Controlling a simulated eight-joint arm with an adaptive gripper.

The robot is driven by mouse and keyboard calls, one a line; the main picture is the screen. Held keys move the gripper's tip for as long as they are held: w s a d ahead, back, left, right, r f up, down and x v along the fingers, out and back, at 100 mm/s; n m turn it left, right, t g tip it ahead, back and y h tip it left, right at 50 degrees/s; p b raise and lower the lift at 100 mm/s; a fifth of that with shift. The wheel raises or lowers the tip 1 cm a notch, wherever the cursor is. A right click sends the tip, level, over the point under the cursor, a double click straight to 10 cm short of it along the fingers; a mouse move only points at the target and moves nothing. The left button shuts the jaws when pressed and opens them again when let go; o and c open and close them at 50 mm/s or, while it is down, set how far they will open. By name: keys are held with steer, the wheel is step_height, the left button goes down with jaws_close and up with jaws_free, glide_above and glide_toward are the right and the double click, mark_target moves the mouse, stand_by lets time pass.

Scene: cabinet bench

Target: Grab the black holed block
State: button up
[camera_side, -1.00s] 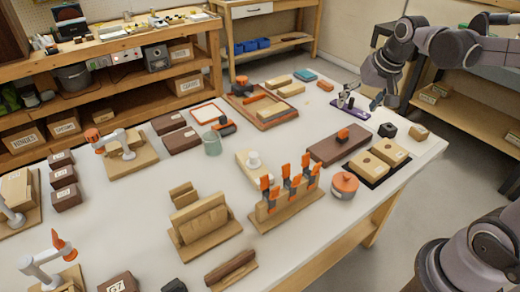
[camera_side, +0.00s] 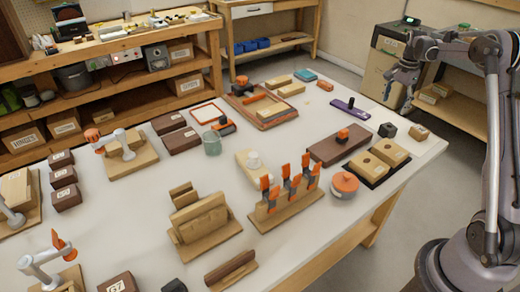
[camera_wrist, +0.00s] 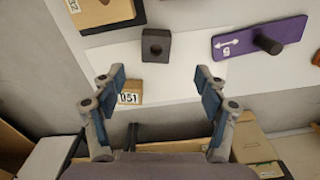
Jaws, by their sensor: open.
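The black holed block (camera_side: 387,130) sits on the white table near its right end. In the wrist view the block (camera_wrist: 156,46) shows a round hole in its top and lies ahead of my gripper, nearer the top of the picture. My gripper (camera_wrist: 158,80) is open and empty, its two fingers spread wide to the left and right. In the side view my gripper (camera_side: 400,92) is beyond the table's right end, above table height and apart from the block.
A small wooden block (camera_side: 419,132) marked 051 stands beside the black block. A purple plate (camera_side: 350,110) with a dark peg lies behind it. A black tray with wooden blocks (camera_side: 379,160) is in front. White table surface surrounds the black block.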

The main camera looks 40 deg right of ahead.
mark_target(388, 129)
steer(key=shift+m, duration=0.3)
steer(key=f, duration=1.2)
steer(key=shift+s+d, duration=0.35)
steer(key=shift+d, duration=0.05)
steer(key=shift+r, duration=0.1)
steer(key=c, duration=1.2)
